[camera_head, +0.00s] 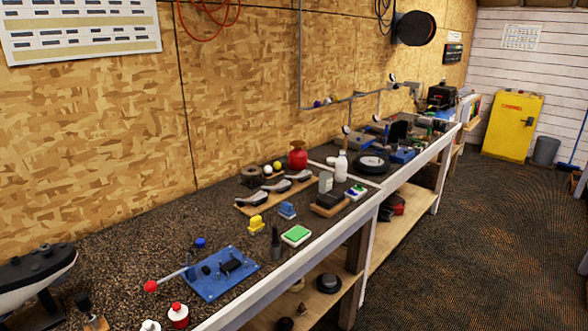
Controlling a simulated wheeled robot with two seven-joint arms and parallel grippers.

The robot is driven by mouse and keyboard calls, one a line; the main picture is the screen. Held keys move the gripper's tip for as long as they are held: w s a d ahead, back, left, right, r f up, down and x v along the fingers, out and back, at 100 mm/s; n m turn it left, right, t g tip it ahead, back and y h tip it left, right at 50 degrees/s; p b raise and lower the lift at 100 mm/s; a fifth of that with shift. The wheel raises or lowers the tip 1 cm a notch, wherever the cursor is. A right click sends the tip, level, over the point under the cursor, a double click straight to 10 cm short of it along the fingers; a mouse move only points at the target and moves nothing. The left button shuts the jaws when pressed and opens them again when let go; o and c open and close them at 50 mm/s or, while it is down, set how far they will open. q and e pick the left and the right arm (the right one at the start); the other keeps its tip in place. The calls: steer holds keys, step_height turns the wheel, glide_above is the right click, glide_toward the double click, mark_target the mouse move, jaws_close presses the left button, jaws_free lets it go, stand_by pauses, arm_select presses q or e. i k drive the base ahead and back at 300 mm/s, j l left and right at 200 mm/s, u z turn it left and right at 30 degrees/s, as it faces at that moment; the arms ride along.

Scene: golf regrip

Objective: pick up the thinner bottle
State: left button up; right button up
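A slim white bottle (341,167) stands upright on the long workbench (120,235), towards its front edge and past the middle. A grey container (325,182) stands just left of it. A red container (297,156) stands further back on the bench. At the near edge are a small red bottle with a white top (178,315) and a white one (150,326), which the picture cuts off. I cannot read any labels. Neither of my grippers is in view, and nothing is seen touching the bottles.
A blue plate with a red-knobbed lever (220,275), a green-topped box (296,235), a yellow block (257,224) and a board with dark club heads (275,191) crowd the bench. A lower shelf (405,208) runs underneath. The floor (470,250) at the right is clear.

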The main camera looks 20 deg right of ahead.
mark_target(341, 163)
steer(key=l+u, duration=0.35)
steer(key=i+l+u, duration=0.1)
steer(key=l+u, duration=0.7)
steer(key=l, duration=0.3)
steer(key=k+l+u, duration=0.1)
steer(key=l, duration=0.3)
steer(key=k+l+u, duration=0.1)
steer(key=l, duration=0.3)
steer(key=k+l+u, duration=0.15)
steer(key=l, duration=0.25)
steer(key=l+u, duration=0.1)
steer(key=l, duration=0.3)
steer(key=k+l+u, duration=0.1)
steer(key=l, duration=0.25)
steer(key=k+l+u, duration=0.1)
steer(key=k+l, duration=0.15)
steer(key=l, duration=0.1)
